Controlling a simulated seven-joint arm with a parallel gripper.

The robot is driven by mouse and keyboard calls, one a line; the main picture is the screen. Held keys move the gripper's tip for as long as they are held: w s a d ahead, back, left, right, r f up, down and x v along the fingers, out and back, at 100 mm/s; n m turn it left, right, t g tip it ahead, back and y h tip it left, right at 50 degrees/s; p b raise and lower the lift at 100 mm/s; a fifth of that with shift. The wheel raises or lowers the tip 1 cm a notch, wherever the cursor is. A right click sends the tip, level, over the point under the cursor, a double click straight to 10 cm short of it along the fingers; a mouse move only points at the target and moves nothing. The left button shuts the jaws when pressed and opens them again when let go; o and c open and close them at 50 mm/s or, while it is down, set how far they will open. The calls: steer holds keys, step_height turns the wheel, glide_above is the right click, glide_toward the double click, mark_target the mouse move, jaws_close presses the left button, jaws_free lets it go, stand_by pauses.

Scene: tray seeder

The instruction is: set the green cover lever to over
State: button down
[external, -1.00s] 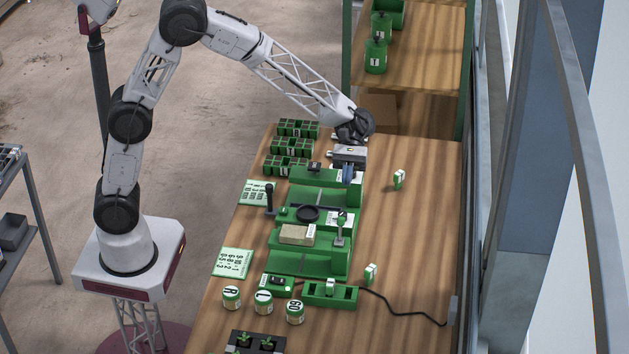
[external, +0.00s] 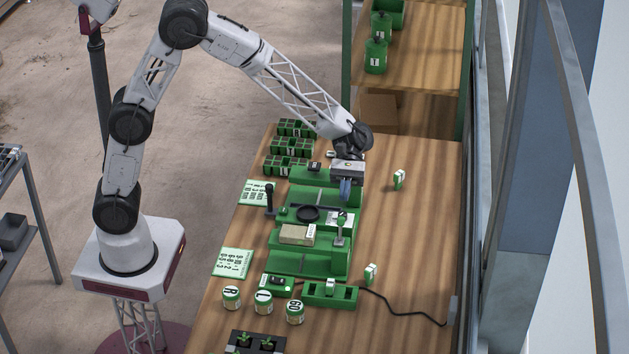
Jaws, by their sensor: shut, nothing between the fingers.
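The green seeder (external: 312,262) stands on the wooden bench. A small upright lever with a pale green knob (external: 340,222) stands on its right side and looks like the cover lever; its marked positions are too small to read. A black-handled lever (external: 269,197) stands at the seeder's left side. My gripper (external: 345,196) is shut and empty, pointing down over the far right part of the seeder. It is a little beyond the green-knobbed lever and appears apart from it. My gripper hides part of the seeder's far right end.
Green cell trays (external: 287,165) lie beyond the seeder. A tan block (external: 297,235) sits on it, beside a dark round bowl (external: 308,213). Round jars (external: 263,302) and a green holder (external: 330,295) are nearer. The bench's right side is mostly clear.

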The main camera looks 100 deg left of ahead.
mark_target(340, 217)
steer(key=shift+x, duration=2.6)
steer(key=shift+d+r+y, duration=0.55)
steer(key=shift+y, duration=0.35)
steer(key=d+y, duration=0.1)
steer(key=d+r+y, duration=0.1)
steer(key=y, duration=0.1)
steer(key=shift+d+r+y, duration=0.25)
steer(key=shift+d+y, duration=0.05)
steer(key=shift+d, duration=0.05)
steer(key=shift+d+r+y, duration=0.2)
steer(key=shift+d+y, duration=1)
steer(key=shift+y, duration=0.4)
steer(key=shift+d, duration=0.6)
steer(key=v, duration=1)
steer(key=shift+d+r, duration=0.2)
steer(key=shift+d, duration=0.2)
